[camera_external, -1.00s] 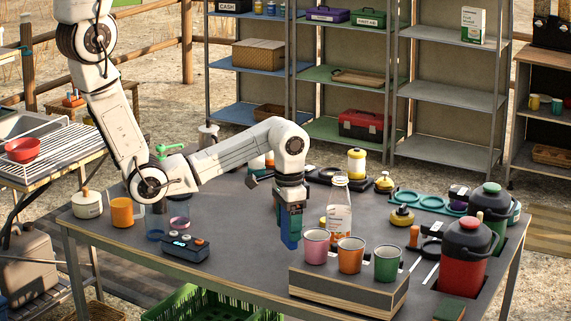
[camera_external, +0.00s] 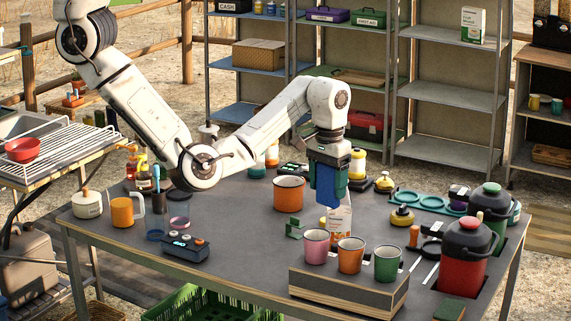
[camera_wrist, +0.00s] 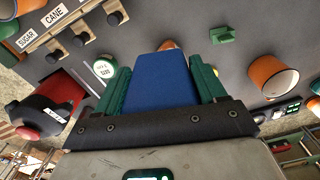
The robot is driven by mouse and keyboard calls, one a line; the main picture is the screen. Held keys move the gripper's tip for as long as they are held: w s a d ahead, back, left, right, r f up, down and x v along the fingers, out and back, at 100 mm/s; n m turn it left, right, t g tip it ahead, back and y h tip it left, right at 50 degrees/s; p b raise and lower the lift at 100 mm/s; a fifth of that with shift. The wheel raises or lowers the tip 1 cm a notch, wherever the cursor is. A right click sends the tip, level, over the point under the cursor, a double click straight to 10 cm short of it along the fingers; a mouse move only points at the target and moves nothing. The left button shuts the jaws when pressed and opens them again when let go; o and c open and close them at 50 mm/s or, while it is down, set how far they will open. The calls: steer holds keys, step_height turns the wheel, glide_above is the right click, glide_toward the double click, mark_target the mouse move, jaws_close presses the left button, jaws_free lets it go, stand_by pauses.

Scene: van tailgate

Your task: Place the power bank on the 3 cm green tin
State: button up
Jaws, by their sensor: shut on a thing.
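My gripper (camera_external: 328,176) is shut on a blue slab, the power bank (camera_external: 327,190), which hangs upright above the table in front of a clear bottle. In the wrist view the power bank (camera_wrist: 165,82) sits between the green fingers of my gripper (camera_wrist: 160,72). A small round green tin with a white label on top (camera_wrist: 103,68) stands on the table to the left of the fingers in the wrist view. It is apart from the power bank. I cannot pick this tin out with certainty in the external view.
A clear bottle (camera_external: 341,222) stands behind the cups. Pink, orange and green cups (camera_external: 387,262) stand on a wooden block. An orange pot (camera_external: 289,194) and a small green bracket (camera_external: 294,230) are left of my gripper. A red jug (camera_external: 464,256) stands at right.

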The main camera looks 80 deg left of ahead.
steer(key=d+r+n, duration=0.2)
steer(key=d+n, duration=0.1)
steer(key=d, duration=0.6)
steer(key=shift+w+d+f+b, duration=0.2)
steer(key=shift+w+f+b, duration=1.7)
steer(key=shift+b, duration=1.05)
steer(key=shift+w+d+f+b, duration=0.15)
steer(key=shift+w+f+b, duration=1.2)
steer(key=shift+w+b, duration=1.35)
steer(key=shift+w+d+f+b, duration=0.2)
steer(key=shift+w+f+b, duration=1.55)
steer(key=shift+b, duration=1.45)
steer(key=shift+w+f, duration=0.1)
steer(key=shift+f, duration=1.3)
steer(key=shift+f, duration=0.15)
steer(key=o, duration=1.3)
